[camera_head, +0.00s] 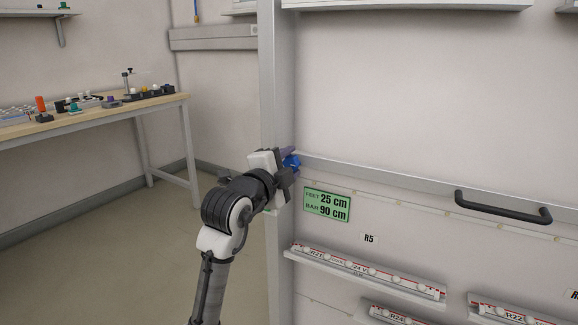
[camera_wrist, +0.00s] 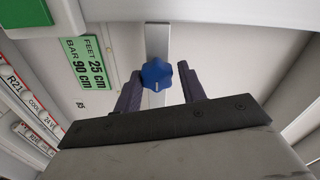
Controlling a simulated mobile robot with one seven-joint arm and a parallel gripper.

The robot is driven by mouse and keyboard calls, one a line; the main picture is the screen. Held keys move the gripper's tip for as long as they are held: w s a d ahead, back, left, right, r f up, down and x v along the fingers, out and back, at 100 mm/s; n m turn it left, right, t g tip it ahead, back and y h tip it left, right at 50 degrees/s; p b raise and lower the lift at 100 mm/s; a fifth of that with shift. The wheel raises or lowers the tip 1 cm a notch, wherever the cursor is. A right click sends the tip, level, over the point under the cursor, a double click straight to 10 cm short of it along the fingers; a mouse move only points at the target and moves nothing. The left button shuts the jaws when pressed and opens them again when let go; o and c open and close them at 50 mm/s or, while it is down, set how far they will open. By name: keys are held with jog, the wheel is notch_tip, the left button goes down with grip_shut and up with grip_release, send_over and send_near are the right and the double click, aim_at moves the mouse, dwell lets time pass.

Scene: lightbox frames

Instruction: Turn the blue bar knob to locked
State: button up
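The blue bar knob (camera_wrist: 156,74) is a lobed knob on a pale metal bar. In the wrist view it sits between the two dark fingers of my gripper (camera_wrist: 159,88). The fingers are apart, one on each side of the knob, with small gaps seeming to show; contact is hard to tell. In the head view the knob (camera_head: 291,162) is partly hidden behind my gripper (camera_head: 290,168), which is at the left end of the bar (camera_head: 400,182). No locked or unlocked marking on the knob is readable.
A green sign (camera_head: 327,204) reads feet 25 cm, bar 90 cm. A black handle (camera_head: 503,207) sits on the bar at right. Labelled rails (camera_head: 365,275) lie below. A workbench (camera_head: 95,118) with small items stands at left, with open floor before it.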

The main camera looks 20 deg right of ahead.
jog(key=shift+o, duration=1.3)
jog(key=shift+f, duration=0.1)
jog(key=shift+s, duration=0.1)
jog(key=v, duration=1.3)
jog(key=shift+s+a, duration=0.2)
jog(key=shift+a, duration=0.05)
